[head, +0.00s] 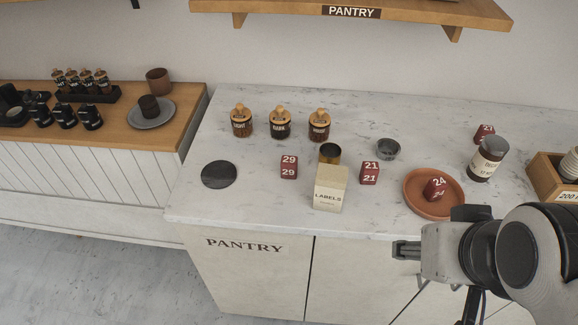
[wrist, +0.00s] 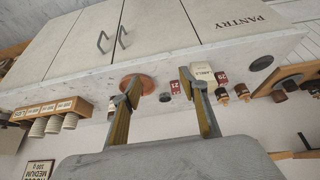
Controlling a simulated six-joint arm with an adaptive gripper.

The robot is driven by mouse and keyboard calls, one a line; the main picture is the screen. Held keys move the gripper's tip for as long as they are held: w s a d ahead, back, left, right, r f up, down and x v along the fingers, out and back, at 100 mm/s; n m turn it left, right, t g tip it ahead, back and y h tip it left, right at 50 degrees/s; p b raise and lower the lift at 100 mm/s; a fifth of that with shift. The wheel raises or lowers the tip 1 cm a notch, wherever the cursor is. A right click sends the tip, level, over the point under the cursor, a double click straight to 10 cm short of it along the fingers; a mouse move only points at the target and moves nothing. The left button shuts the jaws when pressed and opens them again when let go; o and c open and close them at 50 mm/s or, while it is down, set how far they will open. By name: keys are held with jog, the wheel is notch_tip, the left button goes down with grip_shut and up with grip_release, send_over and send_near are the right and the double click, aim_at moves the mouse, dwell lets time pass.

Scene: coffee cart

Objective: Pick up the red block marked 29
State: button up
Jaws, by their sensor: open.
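The red block marked 29 (head: 289,167) stands on the white marble counter (head: 260,204), left of the cream LABELS box (head: 330,190). In the wrist view, which is turned over, a red block (wrist: 221,77) beside the LABELS box (wrist: 203,73) appears to be the same one. My gripper (head: 404,250) is at the counter's front edge, right of the block and well apart from it. In the wrist view its two fingers (wrist: 162,88) are spread with nothing between them held.
Other red blocks are 21 (head: 369,173), 24 (head: 435,188) on a terracotta dish (head: 416,207), and one (head: 484,132) partly behind a jar (head: 487,160). A brass cup (head: 330,152) stands behind the LABELS box. A dark disc (head: 219,174) lies left of block 29, with bare counter around.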

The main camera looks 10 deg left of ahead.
jog(key=shift+o, duration=0.6)
jog(key=shift+w, duration=0.1)
